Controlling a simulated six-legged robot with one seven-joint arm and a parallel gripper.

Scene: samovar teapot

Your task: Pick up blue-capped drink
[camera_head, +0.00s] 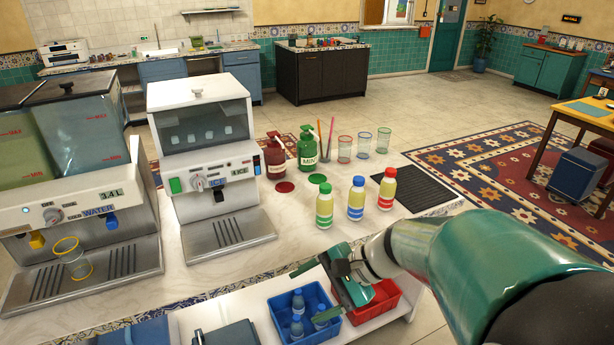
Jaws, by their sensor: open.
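My gripper (304,303) is open and empty, in front of the counter's near edge, lower in the picture than the drinks. Its fingers point left, over a blue crate, and it touches none of the drinks. My arm comes in from the lower right and covers part of the counter's near edge.
An ice machine (201,150) and a water dispenser (70,180) stand to the left. Pump bottles (308,150), glasses (363,146) and a black drain mat (417,187) are behind or right. Below are a blue crate (279,313) with several small bottles and a red crate (384,302).

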